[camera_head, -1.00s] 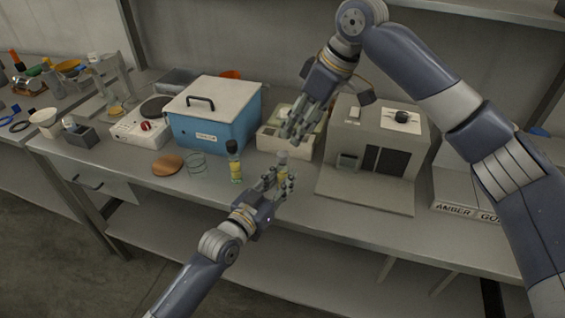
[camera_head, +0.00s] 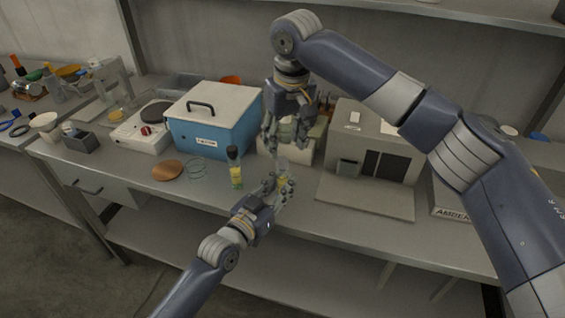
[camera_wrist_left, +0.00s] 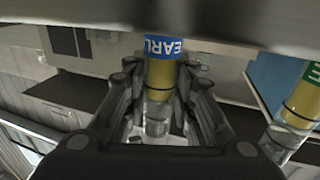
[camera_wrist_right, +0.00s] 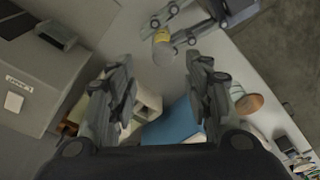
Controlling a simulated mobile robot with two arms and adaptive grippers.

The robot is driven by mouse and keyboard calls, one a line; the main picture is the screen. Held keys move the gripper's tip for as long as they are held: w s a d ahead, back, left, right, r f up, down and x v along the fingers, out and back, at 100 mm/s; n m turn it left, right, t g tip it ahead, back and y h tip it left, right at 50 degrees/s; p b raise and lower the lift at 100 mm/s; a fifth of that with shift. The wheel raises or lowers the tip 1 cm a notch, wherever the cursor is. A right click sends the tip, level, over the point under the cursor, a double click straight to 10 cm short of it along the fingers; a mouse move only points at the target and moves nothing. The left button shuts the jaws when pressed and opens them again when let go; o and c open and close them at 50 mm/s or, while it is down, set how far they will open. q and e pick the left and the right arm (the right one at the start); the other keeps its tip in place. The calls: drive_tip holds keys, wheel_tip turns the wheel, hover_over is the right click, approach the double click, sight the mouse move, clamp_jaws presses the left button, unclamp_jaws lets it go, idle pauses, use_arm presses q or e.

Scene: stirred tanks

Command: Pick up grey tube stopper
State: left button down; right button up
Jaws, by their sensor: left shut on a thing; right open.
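My left gripper (camera_head: 279,186) is shut on a tube (camera_head: 282,170) above the bench's front part. In the left wrist view, which looks upside down, this tube (camera_wrist_left: 163,72) has a blue label, a yellow band and a clear part between the fingers. A greyish end piece (camera_wrist_left: 156,128) shows there, probably the grey stopper, though its edges are unclear. My right gripper (camera_head: 285,138) is open and empty, pointing down just above and behind the held tube. In the right wrist view the tube (camera_wrist_right: 162,50) lies beyond the open right fingers (camera_wrist_right: 158,65).
A second tube with a dark stopper (camera_head: 235,168) stands to the left. Behind are a blue box (camera_head: 222,135), a hot plate (camera_head: 140,136) and a grey machine (camera_head: 370,150). A brown disc (camera_head: 167,170) and wire ring (camera_head: 196,168) lie on the bench.

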sight(283, 159)
drive_tip(key=shift+a+f, duration=0.15)
drive_tip(key=shift+f, duration=1.2)
drive_tip(key=shift+a+f, duration=0.1)
drive_tip(key=shift+f, duration=1.2)
drive_tip(key=c, duration=0.8)
